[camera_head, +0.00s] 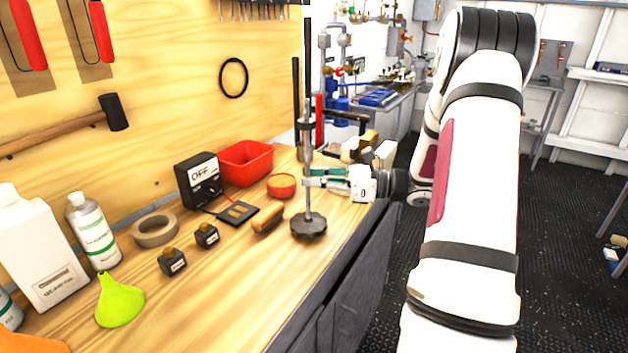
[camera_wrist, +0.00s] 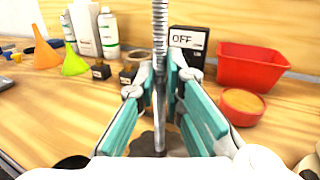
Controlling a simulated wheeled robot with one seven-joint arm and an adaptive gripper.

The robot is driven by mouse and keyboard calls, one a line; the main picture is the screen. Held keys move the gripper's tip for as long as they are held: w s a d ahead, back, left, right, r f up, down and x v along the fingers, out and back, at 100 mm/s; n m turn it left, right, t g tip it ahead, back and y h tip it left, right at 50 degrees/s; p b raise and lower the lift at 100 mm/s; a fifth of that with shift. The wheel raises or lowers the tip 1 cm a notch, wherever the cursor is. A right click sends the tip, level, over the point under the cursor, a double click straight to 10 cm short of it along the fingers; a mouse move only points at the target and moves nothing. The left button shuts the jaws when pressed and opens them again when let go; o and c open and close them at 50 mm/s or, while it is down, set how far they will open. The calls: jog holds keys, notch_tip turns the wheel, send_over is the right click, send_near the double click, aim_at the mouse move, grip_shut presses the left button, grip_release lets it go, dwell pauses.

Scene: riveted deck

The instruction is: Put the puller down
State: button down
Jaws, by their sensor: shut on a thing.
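The puller (camera_head: 308,205) is a tall upright metal screw with dark side bars and a dark lobed knob at its lower end. My gripper (camera_head: 312,180) is shut on its shaft, with teal-padded fingers on either side. The knob is over the wooden bench (camera_head: 240,290) near its front edge; I cannot tell whether it touches the wood. In the wrist view the threaded shaft of the puller (camera_wrist: 160,40) runs up between the fingers of my gripper (camera_wrist: 165,85). The lower end is partly hidden there.
Left of the puller lie a wooden-handled tool (camera_head: 268,220), a red round tin (camera_head: 282,186), a red bin (camera_head: 246,163) and an OFF box (camera_head: 198,180). Small black bottles (camera_head: 173,262), a tape roll (camera_head: 156,231) and a green funnel (camera_head: 118,302) stand farther left. Bare wood lies in front.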

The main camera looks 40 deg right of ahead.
jog(key=c, duration=1.7)
grip_release()
